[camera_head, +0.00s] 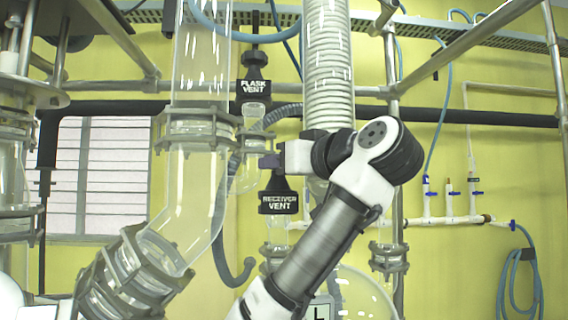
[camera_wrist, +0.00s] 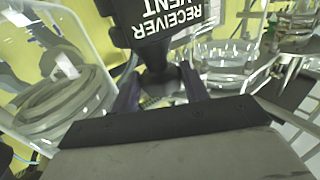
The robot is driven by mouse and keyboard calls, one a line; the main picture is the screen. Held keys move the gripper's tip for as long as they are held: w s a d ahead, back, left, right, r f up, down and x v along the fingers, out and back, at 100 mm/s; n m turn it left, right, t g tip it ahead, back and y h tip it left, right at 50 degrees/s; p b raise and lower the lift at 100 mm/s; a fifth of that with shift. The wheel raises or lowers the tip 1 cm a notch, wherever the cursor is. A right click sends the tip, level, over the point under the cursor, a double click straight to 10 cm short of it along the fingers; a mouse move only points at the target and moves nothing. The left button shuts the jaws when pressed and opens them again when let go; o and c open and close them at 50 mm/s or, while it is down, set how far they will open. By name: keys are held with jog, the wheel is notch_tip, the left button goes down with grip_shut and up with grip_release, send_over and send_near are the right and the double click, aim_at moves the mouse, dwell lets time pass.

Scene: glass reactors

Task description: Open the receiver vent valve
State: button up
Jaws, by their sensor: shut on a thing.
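The receiver vent valve shows as a black tag lettered RECEIVER VENT (camera_head: 278,203) hanging below my gripper (camera_head: 268,162) in the head view. In the wrist view the same receiver vent tag (camera_wrist: 165,22) is upside down and close, with a black stem between my gripper's fingers (camera_wrist: 160,95). My gripper is shut on this valve's black handle at the stem above the tag. The fingers hide part of the handle, so its turned position cannot be told.
A similar black FLASK VENT tag (camera_head: 253,88) hangs just above. A wide glass tube (camera_head: 190,190) stands to the left and a coiled glass condenser (camera_head: 329,70) behind my wrist. A round glass vessel (camera_head: 360,292) is below. Metal rails cross overhead.

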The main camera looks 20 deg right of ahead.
jog(key=o, duration=0.9)
jog(key=shift+w, duration=0.1)
jog(key=shift+o, duration=0.5)
jog(key=shift+a, duration=0.15)
jog(key=shift+h, duration=0.3)
